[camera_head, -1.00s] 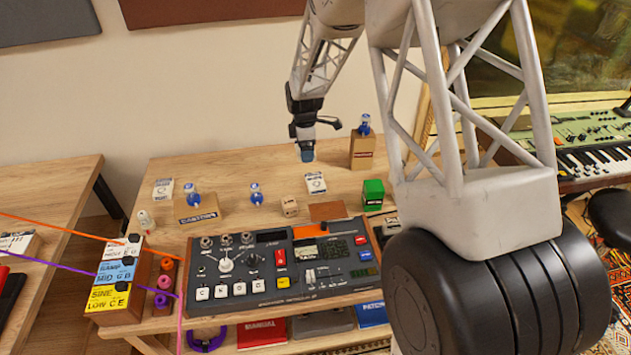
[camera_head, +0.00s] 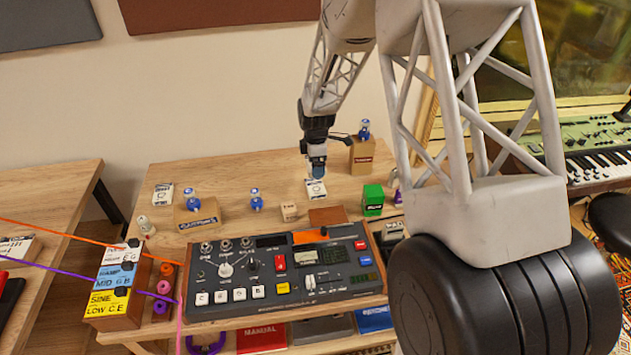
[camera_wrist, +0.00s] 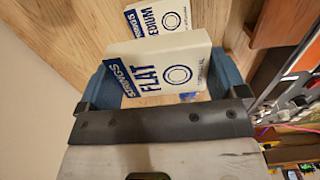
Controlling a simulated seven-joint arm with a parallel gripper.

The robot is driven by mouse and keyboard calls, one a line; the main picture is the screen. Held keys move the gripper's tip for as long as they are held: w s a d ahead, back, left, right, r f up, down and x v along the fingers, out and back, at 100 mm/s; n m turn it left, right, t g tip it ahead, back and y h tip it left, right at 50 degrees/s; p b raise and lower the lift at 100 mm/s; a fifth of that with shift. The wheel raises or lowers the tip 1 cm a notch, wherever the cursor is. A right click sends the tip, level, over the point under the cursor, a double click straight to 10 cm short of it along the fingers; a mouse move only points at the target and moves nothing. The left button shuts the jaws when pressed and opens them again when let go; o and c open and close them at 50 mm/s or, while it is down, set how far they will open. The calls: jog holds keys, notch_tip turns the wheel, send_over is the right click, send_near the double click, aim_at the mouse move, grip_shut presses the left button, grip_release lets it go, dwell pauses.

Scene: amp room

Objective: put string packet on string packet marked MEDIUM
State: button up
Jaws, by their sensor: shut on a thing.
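The wrist view shows a white string packet marked FLAT (camera_wrist: 165,75) between the blue fingers of my gripper (camera_wrist: 158,88), which is shut on it. A second white packet marked MEDIUM (camera_wrist: 165,18) lies on the wooden table just beyond it, partly covered from that view by the held packet. In the head view my gripper (camera_head: 317,171) points down over a white packet (camera_head: 316,191) at the middle of the table. The held packet is hard to make out there, and I cannot tell whether the two packets touch.
A small tan block (camera_head: 289,211), a brown pad (camera_head: 328,216) and a green box (camera_head: 373,199) are close by. The control console (camera_head: 280,275) fills the table's front.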

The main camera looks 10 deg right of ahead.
aim_at(315, 186)
jog(key=shift+f, duration=1.85)
jog(key=shift+f, duration=1.9)
jog(key=shift+f, duration=0.15)
jog(key=o, duration=0.6)
notch_tip(315, 186, up, 12)
jog(key=shift+r, duration=0.2)
